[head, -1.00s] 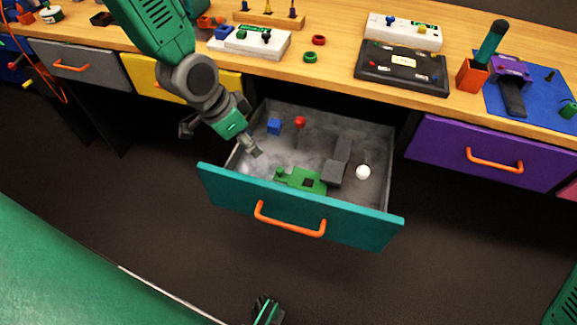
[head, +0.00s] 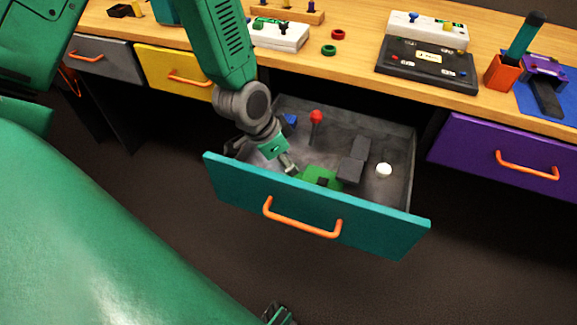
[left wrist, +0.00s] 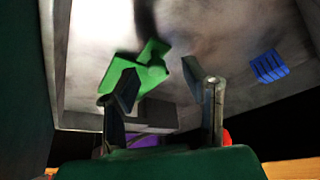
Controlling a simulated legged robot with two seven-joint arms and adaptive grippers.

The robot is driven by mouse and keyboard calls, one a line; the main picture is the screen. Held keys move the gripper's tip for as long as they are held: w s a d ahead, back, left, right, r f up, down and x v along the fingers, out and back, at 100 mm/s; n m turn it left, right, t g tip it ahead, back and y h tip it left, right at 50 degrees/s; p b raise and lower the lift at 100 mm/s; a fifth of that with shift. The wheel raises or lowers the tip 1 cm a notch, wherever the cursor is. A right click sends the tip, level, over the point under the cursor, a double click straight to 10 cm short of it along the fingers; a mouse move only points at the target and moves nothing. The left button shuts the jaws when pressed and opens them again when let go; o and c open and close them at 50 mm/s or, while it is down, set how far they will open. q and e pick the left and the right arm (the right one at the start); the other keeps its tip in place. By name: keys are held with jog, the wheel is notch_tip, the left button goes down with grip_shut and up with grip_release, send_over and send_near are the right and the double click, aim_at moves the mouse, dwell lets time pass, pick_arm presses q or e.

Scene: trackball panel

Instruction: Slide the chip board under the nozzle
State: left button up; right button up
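The green chip board (head: 318,178) lies on the drawer floor near the front wall, partly hidden by that wall. A dark grey block shape (head: 354,162), probably the nozzle, stands just right of it. My left gripper (head: 288,167) reaches down into the drawer, just left of and behind the board. In the left wrist view the fingers of this gripper (left wrist: 170,84) are wide apart with nothing held. There the board (left wrist: 145,70) shows beyond them, partly covered by one finger; contact cannot be told. A dark part at the bottom edge, probably my right gripper (head: 279,315), is mostly cut off.
The open teal drawer (head: 370,226) has an orange handle (head: 302,218). Inside are a red knob (head: 316,116), a blue cube (head: 290,121) and a white ball (head: 383,170). The wooden desktop (head: 355,62) above holds panels and rings. The drawer's right rear floor is clear.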

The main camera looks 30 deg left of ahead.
aim_at(319, 176)
pick_arm(q)
jog(key=shift+w+d+f, duration=0.2)
jog(key=shift+d+f, duration=0.15)
jog(key=shift+d, duration=0.1)
jog(key=shift+w+d+f, duration=0.15)
jog(key=shift+d+f, duration=0.2)
jog(key=shift+d, duration=0.1)
jog(key=shift+a+f, duration=0.15)
jog(key=shift+a, duration=0.5)
jog(key=shift+a+f, duration=0.1)
jog(key=shift+a, duration=0.15)
grip_shut()
jog(key=shift+w+d, duration=0.1)
jog(key=shift+d, duration=0.4)
jog(key=d, duration=0.1)
jog(key=d+p, duration=0.1)
jog(key=d, duration=0.1)
jog(key=w+d, duration=0.1)
jog(key=shift+d+r+p, duration=0.3)
jog(key=shift+p, duration=0.1)
jog(key=shift+w+d, duration=0.25)
jog(key=shift+d, duration=0.2)
jog(key=shift+a, duration=0.2)
pick_arm(e)
jog(key=shift+d+r, duration=0.1)
jog(key=shift+r, duration=0.65)
